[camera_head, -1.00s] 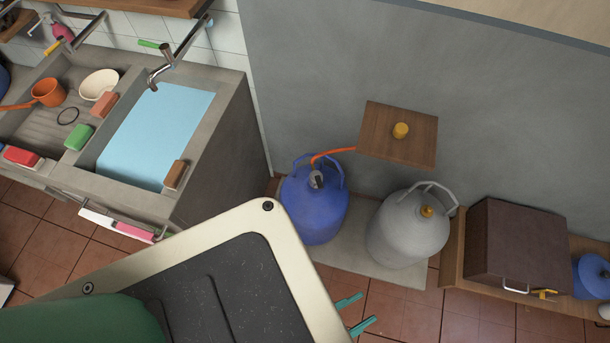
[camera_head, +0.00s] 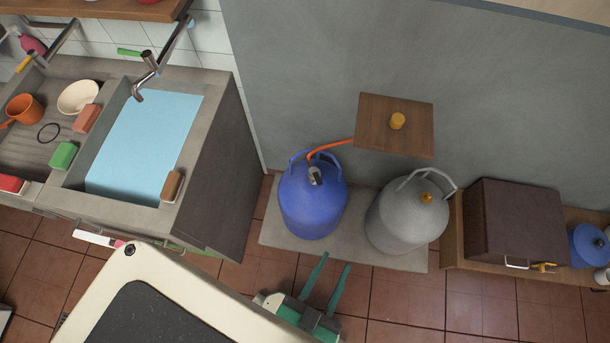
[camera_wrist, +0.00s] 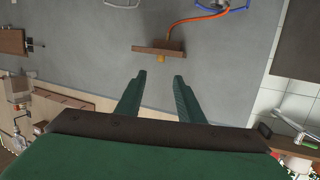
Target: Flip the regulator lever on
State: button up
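The grey regulator (camera_head: 316,176) sits on top of the blue gas cylinder (camera_head: 311,207), with an orange hose (camera_head: 331,147) running from it to the wall shelf. Its lever is too small to make out. In the wrist view the orange hose (camera_wrist: 196,17) crosses the top, and the regulator end is cut off by the upper edge. My gripper (camera_head: 333,263) has two green fingers spread apart with nothing between them. It is low in the head view, in front of the blue cylinder and apart from it. The wrist view also shows the open fingers (camera_wrist: 160,76).
A grey cylinder (camera_head: 406,218) with a yellow cap stands right of the blue one on a slab (camera_head: 350,247). A wooden shelf (camera_head: 386,138) with a yellow knob juts out above. The sink counter (camera_head: 216,160) is left; a brown box (camera_head: 515,222) stands right.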

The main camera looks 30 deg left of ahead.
jog(key=d+f+n+g+y, duration=0.2)
jog(key=d+f+g, duration=0.15)
jog(key=f, duration=0.45)
jog(key=d+f+n+g+y, duration=0.2)
jog(key=d+f+g, duration=0.15)
jog(key=f, duration=0.35)
jog(key=w+d+f+n+g+h, duration=0.15)
jog(key=w+d+f+g, duration=0.3)
jog(key=w, duration=0.65)
jog(key=w+a+r+n+g, duration=0.1)
jog(key=w+a+n+g, duration=0.15)
jog(key=w, duration=0.65)
jog(key=n+g+h, duration=0.2)
jog(key=h, duration=0.1)
send_near(319, 181)
jog(key=shift+y, duration=0.25)
jog(key=f, duration=0.8)
jog(key=shift+s+d, duration=0.1)
jog(key=shift+d, duration=0.1)
jog(key=shift+c, duration=0.6)
